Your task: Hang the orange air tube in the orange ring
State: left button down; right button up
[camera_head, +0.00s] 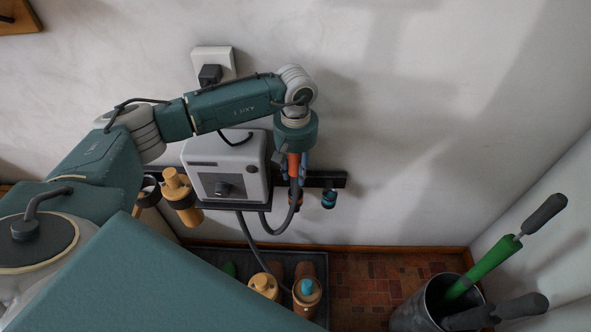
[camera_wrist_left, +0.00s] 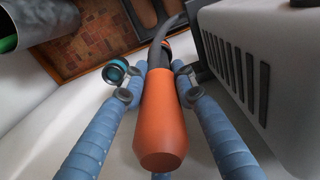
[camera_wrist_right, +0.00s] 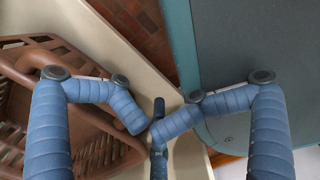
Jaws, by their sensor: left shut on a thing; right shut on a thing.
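The orange air tube (camera_head: 293,166) hangs from my left gripper (camera_head: 296,170), in front of the dark wall rail. Its orange handle also shows in the left wrist view (camera_wrist_left: 162,120), between the blue fingers, with a dark hose leaving its far end. A small orange-red part (camera_head: 298,196), possibly the orange ring, shows beside the hose below the gripper, mostly hidden. A teal-rimmed holder (camera_head: 328,198) is on the rail to its right. My right gripper (camera_wrist_right: 152,128) shows only in its wrist view, fingertips drawn together. I see no held thing there.
A grey box (camera_head: 226,170) stands left of the tube, close to my left gripper. A brown basket (camera_wrist_right: 40,85) lies near my right fingers.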

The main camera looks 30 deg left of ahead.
jog(key=shift+w+f+b, duration=0.15)
jog(key=shift+f+b, duration=0.25)
jog(key=shift+w+d+f+b, duration=0.1)
jog(key=shift+d+f+b, duration=0.25)
jog(key=shift+b, duration=0.25)
jog(key=shift+f, duration=0.1)
dwell(0.3)
jog(key=shift+w+a+b, duration=0.1)
jog(key=shift+b, duration=0.6)
dwell(0.6)
jog(key=shift+w+r+g, duration=0.15)
jog(key=shift+r+g, duration=0.1)
jog(key=shift+g, duration=0.05)
dwell(1.0)
jog(key=shift+w+a, duration=0.1)
jog(key=w+a+r+t, duration=0.1)
jog(key=w+a, duration=0.2)
jog(key=w, duration=0.6)
jog(key=shift+a+r+b, duration=0.35)
jog(key=shift+r+b, duration=0.05)
jog(key=shift+b, duration=0.05)
jog(key=shift+s+d+r, duration=0.1)
jog(key=shift+s+r, duration=0.05)
jog(key=shift+s, duration=0.05)
